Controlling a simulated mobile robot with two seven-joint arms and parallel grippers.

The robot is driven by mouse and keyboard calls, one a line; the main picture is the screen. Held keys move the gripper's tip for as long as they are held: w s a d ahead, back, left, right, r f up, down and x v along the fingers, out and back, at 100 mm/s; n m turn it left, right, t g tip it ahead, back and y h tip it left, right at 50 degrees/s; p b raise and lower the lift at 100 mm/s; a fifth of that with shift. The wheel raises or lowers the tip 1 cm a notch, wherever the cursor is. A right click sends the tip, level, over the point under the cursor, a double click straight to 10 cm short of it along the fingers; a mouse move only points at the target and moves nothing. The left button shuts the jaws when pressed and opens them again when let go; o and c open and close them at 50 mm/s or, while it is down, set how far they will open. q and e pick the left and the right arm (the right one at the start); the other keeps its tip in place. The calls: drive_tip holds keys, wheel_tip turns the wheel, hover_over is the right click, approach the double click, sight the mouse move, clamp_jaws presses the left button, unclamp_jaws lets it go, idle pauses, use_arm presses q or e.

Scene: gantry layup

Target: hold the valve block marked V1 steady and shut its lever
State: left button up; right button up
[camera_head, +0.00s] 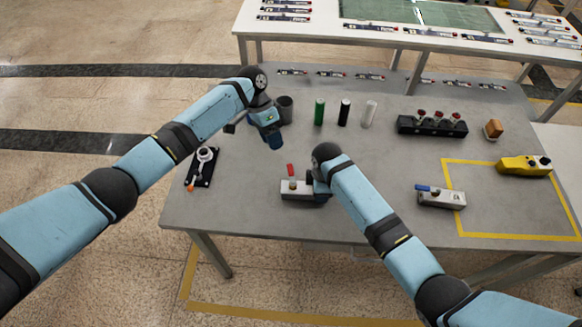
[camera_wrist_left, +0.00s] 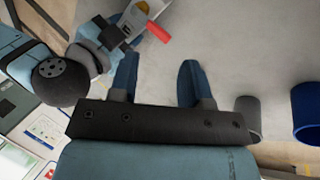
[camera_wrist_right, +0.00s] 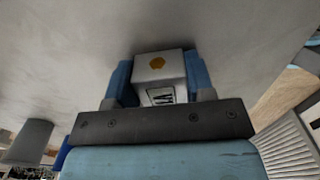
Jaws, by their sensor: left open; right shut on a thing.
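A light grey valve block (camera_head: 297,190) lies near the table's front edge. Its red lever (camera_head: 290,170) sticks out crosswise toward the back. My right gripper (camera_head: 318,186) is shut on the block's right end. In the right wrist view the block (camera_wrist_right: 158,66) sits between the fingers, with a brass-coloured disc and a partly hidden label that seems to read V1. My left gripper (camera_head: 272,142) is open and empty above the table, behind and left of the block. In the left wrist view the red lever (camera_wrist_left: 154,32) lies beyond the open fingers (camera_wrist_left: 158,82), apart from them.
A second grey block (camera_head: 441,198) with a blue lever lies at right, by a yellow-taped outline. A dark cup (camera_head: 286,108) and green (camera_head: 319,112), black (camera_head: 344,112) and pale (camera_head: 370,113) cylinders stand behind. A black plate fixture (camera_head: 202,168) lies at left.

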sight(291, 174)
use_arm(q)
drive_tip(key=d+r+n+y, duration=0.2)
drive_tip(key=d+n, duration=0.3)
drive_tip(key=n, duration=0.9)
drive_tip(key=x, duration=0.7)
drive_tip(key=a+x, duration=0.1)
drive_tip(key=x, duration=0.3)
drive_tip(key=shift+f, duration=0.15)
